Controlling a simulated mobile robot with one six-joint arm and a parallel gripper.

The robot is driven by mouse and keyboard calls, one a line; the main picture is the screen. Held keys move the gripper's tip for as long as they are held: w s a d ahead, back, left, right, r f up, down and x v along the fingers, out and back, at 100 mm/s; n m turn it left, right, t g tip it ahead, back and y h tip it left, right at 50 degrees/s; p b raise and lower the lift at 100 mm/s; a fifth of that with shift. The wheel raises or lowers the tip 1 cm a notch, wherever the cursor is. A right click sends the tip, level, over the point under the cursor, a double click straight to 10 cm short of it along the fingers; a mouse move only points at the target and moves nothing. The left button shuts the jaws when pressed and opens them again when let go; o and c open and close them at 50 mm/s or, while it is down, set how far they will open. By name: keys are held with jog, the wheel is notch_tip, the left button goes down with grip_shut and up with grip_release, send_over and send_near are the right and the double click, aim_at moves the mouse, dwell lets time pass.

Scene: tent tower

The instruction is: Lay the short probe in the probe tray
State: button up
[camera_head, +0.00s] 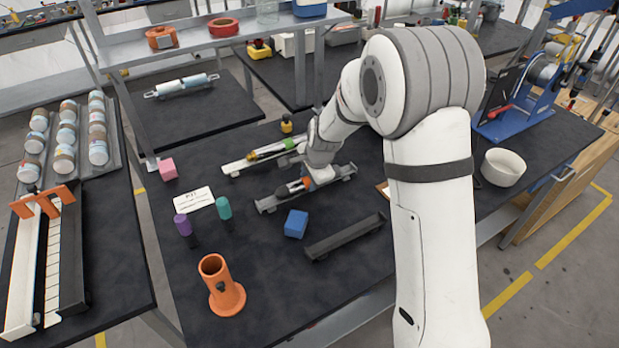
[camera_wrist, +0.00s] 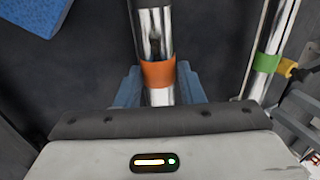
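A silver probe with an orange band (camera_wrist: 158,74) lies between the two blue fingers of my gripper (camera_wrist: 160,88), which press against both sides of the band. In the head view my gripper (camera_head: 308,181) is low over a grey cradle (camera_head: 338,182), with the probe along it. I cannot tell whether the probe touches the cradle. A second, green-banded probe (camera_head: 266,152) lies in a pale cradle (camera_head: 232,168) behind; its band (camera_wrist: 268,64) shows at right in the wrist view. A long dark tray (camera_head: 345,237) stands empty in front. Which one is the short probe is not clear.
A white bowl (camera_head: 503,167) is at right.

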jog(key=o, duration=0.4)
jog(key=shift+b+v, duration=0.4)
jog(key=shift+v, duration=3.5)
jog(key=s+d+r+n+h, duration=0.1)
jog(key=s+d+r+n, duration=0.4)
jog(key=s+d+r, duration=0.45)
jog(key=s+d+n, duration=0.2)
jog(key=s+d, duration=0.1)
jog(key=s, duration=0.2)
jog(key=s+d+n, duration=0.2)
jog(key=s+d, duration=0.1)
jog(key=s, duration=0.3)
jog(key=s+d+n+h, duration=0.1)
jog(key=s+d+n, duration=0.1)
jog(key=s, duration=0.4)
jog(key=shift+d, duration=0.6)
